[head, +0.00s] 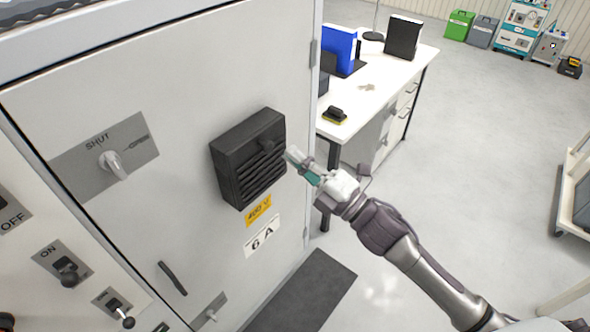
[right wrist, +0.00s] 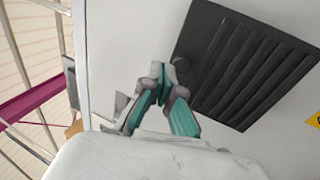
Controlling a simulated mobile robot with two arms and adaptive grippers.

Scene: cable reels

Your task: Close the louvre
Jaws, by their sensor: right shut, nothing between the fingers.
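The louvre (head: 248,158) is a black, slatted vent on the grey cabinet door. A small dark knob (head: 266,146) stands out near its top. Dark gaps show between the slats, but I cannot tell how far they are tilted. My right gripper (head: 290,154) is shut and empty just right of the louvre in the head view. In the right wrist view the louvre (right wrist: 250,70) fills the upper right, and the shut fingertips (right wrist: 157,70) are beside its edge, near the knob (right wrist: 182,66). Contact cannot be made out. My left gripper is not in view.
The cabinet door (head: 180,60) also carries a rotary SHUT/OPEN handle (head: 114,165), a dark pull handle (head: 172,278), and yellow and white labels below the louvre. Lever switches are at lower left. A white desk (head: 385,75) stands behind my right arm.

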